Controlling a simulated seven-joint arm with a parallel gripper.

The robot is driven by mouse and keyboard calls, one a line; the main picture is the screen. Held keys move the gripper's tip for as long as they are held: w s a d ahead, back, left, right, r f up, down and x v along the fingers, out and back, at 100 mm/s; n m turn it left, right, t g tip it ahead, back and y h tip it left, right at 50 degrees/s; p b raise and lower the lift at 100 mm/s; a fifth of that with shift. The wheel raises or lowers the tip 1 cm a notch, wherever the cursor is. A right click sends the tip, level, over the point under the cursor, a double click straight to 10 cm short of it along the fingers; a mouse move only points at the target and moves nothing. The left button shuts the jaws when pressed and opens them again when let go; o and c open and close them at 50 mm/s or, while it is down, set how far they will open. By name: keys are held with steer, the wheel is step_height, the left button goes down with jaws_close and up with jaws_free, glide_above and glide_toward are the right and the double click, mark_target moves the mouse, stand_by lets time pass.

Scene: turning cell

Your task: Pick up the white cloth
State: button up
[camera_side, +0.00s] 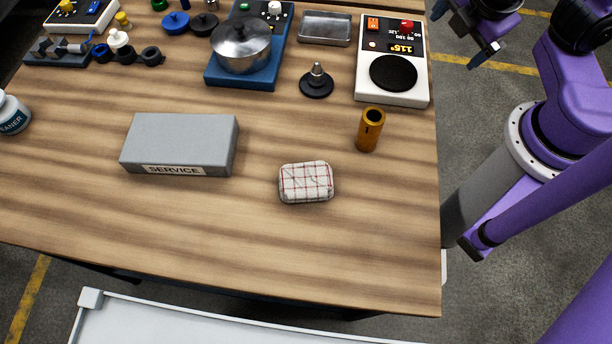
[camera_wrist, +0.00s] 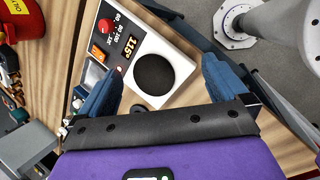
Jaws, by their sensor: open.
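The white cloth (camera_side: 306,182) is folded into a small pad with a red check pattern. It lies flat on the wooden table (camera_side: 250,255), right of the grey SERVICE box, in the side view. I cannot make it out in the wrist view. My gripper (camera_side: 474,40) is at the top right of the side view, beyond the table's right edge and well away from the cloth. In the wrist view its two blue fingers (camera_wrist: 160,80) are spread apart with nothing between them.
The grey SERVICE box (camera_side: 180,140) is left of the cloth. An orange-brown cylinder (camera_side: 369,130) stands to its upper right, near a hot plate (camera_side: 393,72) reading 115. A metal pot (camera_side: 241,45) is further back. The table's front is clear.

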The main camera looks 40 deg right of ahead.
steer(key=w+a+n+t, duration=0.5)
steer(key=w+n+t, duration=0.1)
steer(key=w+n, duration=0.2)
steer(key=n+g+y, duration=0.2)
steer(key=n+y, duration=1.3)
steer(key=n, duration=0.7)
glide_above(311, 177)
steer(key=d, duration=0.2)
steer(key=f, duration=0.6)
steer(key=shift+s+a+f, duration=0.1)
steer(key=shift+s+f, duration=0.1)
steer(key=shift+s, duration=0.15)
steer(key=shift+s+f, duration=0.2)
steer(key=shift+a+f, duration=0.1)
steer(key=shift+f, duration=2.2)
steer(key=f, duration=0.1)
steer(key=w+a+f, duration=0.1)
steer(key=shift+a+f, duration=0.15)
steer(key=shift+f, duration=0.25)
steer(key=shift+w+a+f, duration=0.25)
steer(key=shift+a, duration=0.25)
